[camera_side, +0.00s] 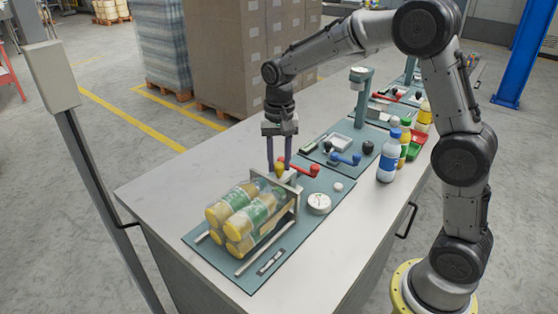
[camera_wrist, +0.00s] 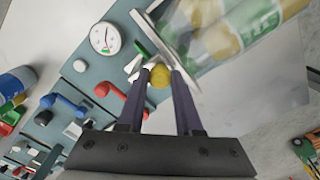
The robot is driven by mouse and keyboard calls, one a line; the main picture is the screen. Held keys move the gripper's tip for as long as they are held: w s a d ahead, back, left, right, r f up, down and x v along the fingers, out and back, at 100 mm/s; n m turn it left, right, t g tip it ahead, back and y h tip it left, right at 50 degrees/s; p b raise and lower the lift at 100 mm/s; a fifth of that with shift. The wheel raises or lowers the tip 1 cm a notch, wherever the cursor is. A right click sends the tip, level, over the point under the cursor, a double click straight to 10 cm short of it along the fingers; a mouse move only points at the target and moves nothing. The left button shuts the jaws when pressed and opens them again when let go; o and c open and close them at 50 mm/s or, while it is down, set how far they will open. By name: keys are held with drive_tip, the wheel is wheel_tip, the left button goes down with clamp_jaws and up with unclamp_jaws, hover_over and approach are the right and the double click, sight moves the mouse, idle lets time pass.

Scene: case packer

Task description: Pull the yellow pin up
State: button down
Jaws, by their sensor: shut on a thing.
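The yellow pin (camera_side: 279,169) is a small yellow knob beside the upright metal plate at the end of the bottle pack. My gripper (camera_side: 282,167) points down over it, with its two fingers on either side of the knob. In the wrist view the yellow pin (camera_wrist: 160,76) sits between the fingertips (camera_wrist: 161,72), and the fingers are shut on it. The pin's lower part is hidden, so I cannot tell how far it sits in its seat.
A pack of yellow-capped bottles (camera_side: 248,212) lies against the metal plate (camera_side: 287,196). A red lever (camera_side: 302,168) and a round gauge (camera_side: 318,203) are close by. Several loose bottles, including a blue one (camera_side: 388,155), stand at right. The counter's left part is clear.

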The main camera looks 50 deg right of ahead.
idle(0.3)
drive_tip(key=shift+r, duration=2.05)
drive_tip(key=c, duration=0.8)
unclamp_jaws()
drive_tip(key=shift+o, duration=1.1)
drive_tip(key=shift+f, duration=0.1)
wheel_tip(320, 180, up, 14)
